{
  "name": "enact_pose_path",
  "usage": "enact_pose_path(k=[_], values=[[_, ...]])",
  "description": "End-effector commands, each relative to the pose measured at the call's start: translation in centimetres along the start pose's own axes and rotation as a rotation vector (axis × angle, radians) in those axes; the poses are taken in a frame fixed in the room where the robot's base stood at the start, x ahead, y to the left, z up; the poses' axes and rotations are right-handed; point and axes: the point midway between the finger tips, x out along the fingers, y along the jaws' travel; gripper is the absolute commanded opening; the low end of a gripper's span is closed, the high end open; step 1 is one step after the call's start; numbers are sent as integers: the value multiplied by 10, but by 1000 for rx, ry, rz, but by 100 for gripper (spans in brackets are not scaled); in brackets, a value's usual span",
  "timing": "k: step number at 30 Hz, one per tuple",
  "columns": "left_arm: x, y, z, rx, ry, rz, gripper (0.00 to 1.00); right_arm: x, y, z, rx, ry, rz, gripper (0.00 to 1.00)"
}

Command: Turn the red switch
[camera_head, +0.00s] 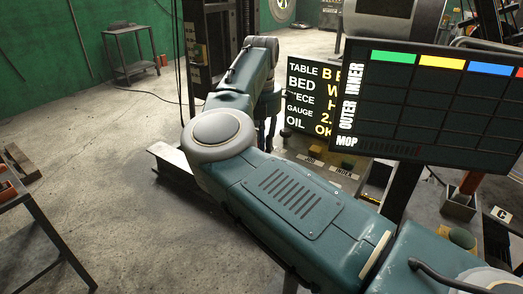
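I cannot make out a red switch for certain. A small red-orange upright piece (471,182) shows at the right, above a grey box, and I cannot tell whether it is a switch. One of my arms, green and grey, comes in from the lower right, bends at the left and folds back toward the dark sign. Its far end is dark and partly hidden behind the arm itself, so no gripper fingers can be made out. No other arm shows.
A dark sign (300,94) with lettering and a board with coloured blocks (430,100) stand at the right. A small panel marked JOG and INDEX (315,165) is below the sign. A workbench (30,215) is at left. The concrete floor (110,150) has free room.

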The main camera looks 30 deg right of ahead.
Motion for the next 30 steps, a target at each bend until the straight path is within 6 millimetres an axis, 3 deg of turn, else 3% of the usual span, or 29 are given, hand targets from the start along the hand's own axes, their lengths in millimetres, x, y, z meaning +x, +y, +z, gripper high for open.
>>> enact_pose_path(k=[14,15,17,26,30], values=[[0,0,0,0,0,1,0,-5,2,2,-14,-11,8,0],[0,0,0,0,0,1,0,-5,2,2,-14,-12,8,28],[0,0,0,0,0,1,0,-5,2,2,-14,-10,7,40],[0,1,2,0,-1,1,0,-3,1,1,-12,-5,3,40],[0,1,2,0,-1,1,0,-14,1,1,-12,-6,4,40]])
